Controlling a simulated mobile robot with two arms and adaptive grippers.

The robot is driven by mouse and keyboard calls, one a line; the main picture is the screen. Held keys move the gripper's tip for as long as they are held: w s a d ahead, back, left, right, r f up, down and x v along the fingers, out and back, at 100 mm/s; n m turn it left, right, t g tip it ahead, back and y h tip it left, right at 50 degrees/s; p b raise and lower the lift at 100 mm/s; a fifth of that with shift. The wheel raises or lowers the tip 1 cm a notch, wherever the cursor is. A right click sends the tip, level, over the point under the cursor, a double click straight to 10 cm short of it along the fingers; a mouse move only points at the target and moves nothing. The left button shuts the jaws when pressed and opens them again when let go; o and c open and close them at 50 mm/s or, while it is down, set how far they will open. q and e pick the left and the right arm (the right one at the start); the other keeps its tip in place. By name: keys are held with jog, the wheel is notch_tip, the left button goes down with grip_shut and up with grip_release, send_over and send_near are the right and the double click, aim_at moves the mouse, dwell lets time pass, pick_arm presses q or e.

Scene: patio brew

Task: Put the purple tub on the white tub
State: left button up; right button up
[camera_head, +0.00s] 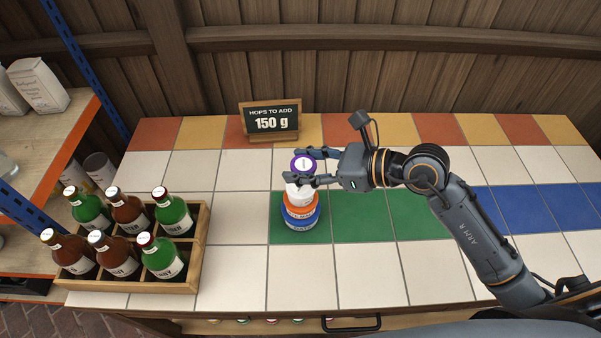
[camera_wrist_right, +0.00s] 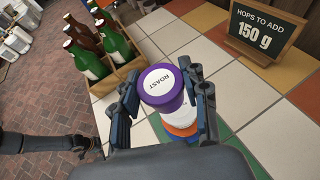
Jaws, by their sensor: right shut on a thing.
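The purple tub (camera_head: 303,164) has a white lid and is held upright between the fingers of my right gripper (camera_head: 312,168). In the right wrist view the purple tub (camera_wrist_right: 164,90) fills the space between the fingers, its lid reading ROAST. The white tub (camera_head: 299,193) is directly below, on top of a stack, and partly hidden by the lower finger. I cannot tell whether the purple tub touches it. What looks like my left gripper (camera_wrist_right: 85,145) shows dark and small at the left of the right wrist view; its fingers are unclear.
Under the white tub are an orange tub (camera_head: 300,208) and a blue tub (camera_head: 300,222), on a green tile. A wooden crate (camera_head: 195,250) of several bottles stands to the left. A sign (camera_head: 270,120) reading 150 g stands behind.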

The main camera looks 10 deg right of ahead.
aim_at(300, 186)
jog(key=shift+w+a+f, duration=0.1)
jog(key=shift+w+f, duration=0.35)
jog(key=shift+f, duration=0.1)
notch_tip(300, 186, down, 3)
jog(key=shift+w+f+p, duration=0.1)
jog(key=shift+p, duration=0.2)
jog(key=shift+f, duration=0.2)
jog(key=o, duration=1.2)
